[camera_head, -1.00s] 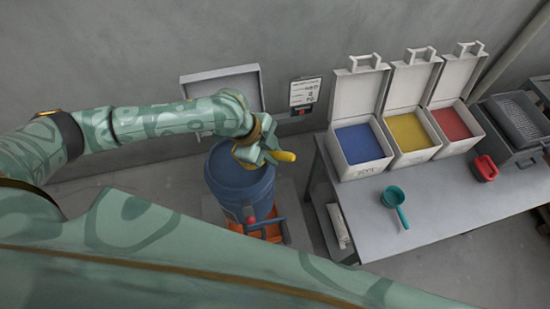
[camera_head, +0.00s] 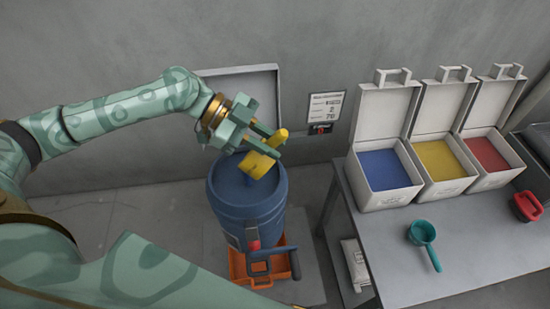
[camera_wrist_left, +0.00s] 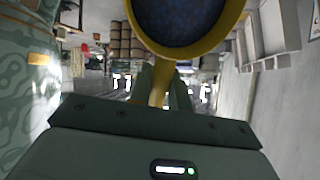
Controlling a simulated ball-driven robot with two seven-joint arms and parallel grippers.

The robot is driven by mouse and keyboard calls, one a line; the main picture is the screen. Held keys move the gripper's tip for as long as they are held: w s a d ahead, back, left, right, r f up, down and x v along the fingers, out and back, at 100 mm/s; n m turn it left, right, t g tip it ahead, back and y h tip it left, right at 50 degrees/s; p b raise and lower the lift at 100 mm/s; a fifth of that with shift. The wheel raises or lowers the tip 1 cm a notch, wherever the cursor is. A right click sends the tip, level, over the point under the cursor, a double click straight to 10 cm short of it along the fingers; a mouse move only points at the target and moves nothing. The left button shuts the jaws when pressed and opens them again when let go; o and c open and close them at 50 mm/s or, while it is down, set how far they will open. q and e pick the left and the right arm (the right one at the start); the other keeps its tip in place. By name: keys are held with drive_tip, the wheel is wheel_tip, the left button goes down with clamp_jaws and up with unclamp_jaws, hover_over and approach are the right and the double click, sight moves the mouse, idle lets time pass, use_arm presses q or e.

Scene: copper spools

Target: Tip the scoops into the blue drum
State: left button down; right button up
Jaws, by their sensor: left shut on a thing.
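My left gripper (camera_head: 266,139) comes in from the left and is shut on the handle of a yellow scoop (camera_head: 258,165). It holds the scoop above the open top of the blue drum (camera_head: 246,213), near the back of its rim. The scoop looks tilted in the head view. In the left wrist view the yellow scoop (camera_wrist_left: 222,47) shows its round rim, with dark blue material inside. I cannot tell whether any is falling. A teal scoop (camera_head: 422,232) and a red scoop (camera_head: 527,206) lie on the bench. My right gripper is not in view.
The drum stands on an orange wheeled base (camera_head: 264,275). The grey bench (camera_head: 390,245) at right carries lidded white bins, open, with blue (camera_head: 384,170), yellow (camera_head: 438,160) and red (camera_head: 486,154) contents. A wall sign (camera_head: 325,107) hangs behind. Floor left of the drum looks clear.

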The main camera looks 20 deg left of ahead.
use_arm(q)
drive_tip(key=shift+w+a+f+n+h+b, duration=0.25)
drive_tip(key=shift+a+h+b, duration=0.45)
drive_tip(key=shift+b, duration=0.85)
drive_tip(key=shift+s+a+f+h+b, duration=0.1)
drive_tip(key=shift+a+f+h+b, duration=0.45)
drive_tip(key=shift+b, duration=1.05)
drive_tip(key=shift+w+a+f+n+h+b, duration=0.15)
drive_tip(key=shift+a+h+b, duration=0.65)
drive_tip(key=shift+b, duration=0.75)
drive_tip(key=a+h+b, duration=0.1)
drive_tip(key=a+f+h+b, duration=0.1)
drive_tip(key=a+b, duration=0.1)
drive_tip(key=a+f+n+h+b, duration=0.1)
drive_tip(key=h+b, duration=0.1)
drive_tip(key=shift+w+a, duration=0.15)
drive_tip(key=shift+w, duration=0.15)
